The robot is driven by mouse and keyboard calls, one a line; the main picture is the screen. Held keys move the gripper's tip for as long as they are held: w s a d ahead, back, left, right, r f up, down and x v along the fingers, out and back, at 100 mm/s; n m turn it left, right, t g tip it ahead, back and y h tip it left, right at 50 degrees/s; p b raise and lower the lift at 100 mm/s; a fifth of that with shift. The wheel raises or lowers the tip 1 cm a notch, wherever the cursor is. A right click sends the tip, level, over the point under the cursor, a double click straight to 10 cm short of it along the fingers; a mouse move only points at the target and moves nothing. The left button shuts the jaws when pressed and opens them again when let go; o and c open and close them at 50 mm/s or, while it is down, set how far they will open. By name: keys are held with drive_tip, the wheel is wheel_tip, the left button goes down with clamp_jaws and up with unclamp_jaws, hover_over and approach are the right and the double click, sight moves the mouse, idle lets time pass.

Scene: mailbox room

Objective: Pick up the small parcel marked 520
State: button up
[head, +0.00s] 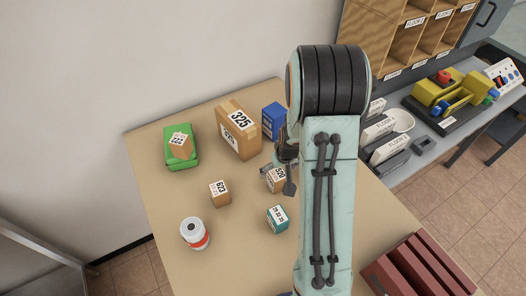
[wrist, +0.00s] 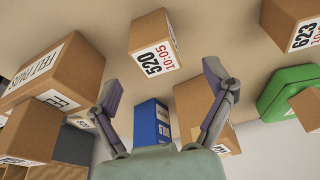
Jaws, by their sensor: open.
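The small brown parcel marked 520 (head: 277,179) sits on the tan table, partly hidden by my gripper in the head view. In the wrist view the parcel (wrist: 153,35) shows at the upper middle, with its white label reading 520 and 10:05. My gripper (wrist: 163,76) is open and empty, its two fingers spread wide. The parcel lies beyond the fingertips, roughly in line with the gap, and no finger visibly touches it. In the head view the fingers appear right by the parcel; the exact distance is unclear.
A parcel marked 623 (head: 220,194), a teal box (head: 277,219) and a white jar (head: 194,234) stand nearby.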

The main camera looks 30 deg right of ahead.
sight(278, 174)
drive_tip(key=x, duration=0.6)
drive_tip(key=shift+d+f, duration=0.1)
drive_tip(key=shift+f, duration=0.15)
drive_tip(key=c, duration=1.3)
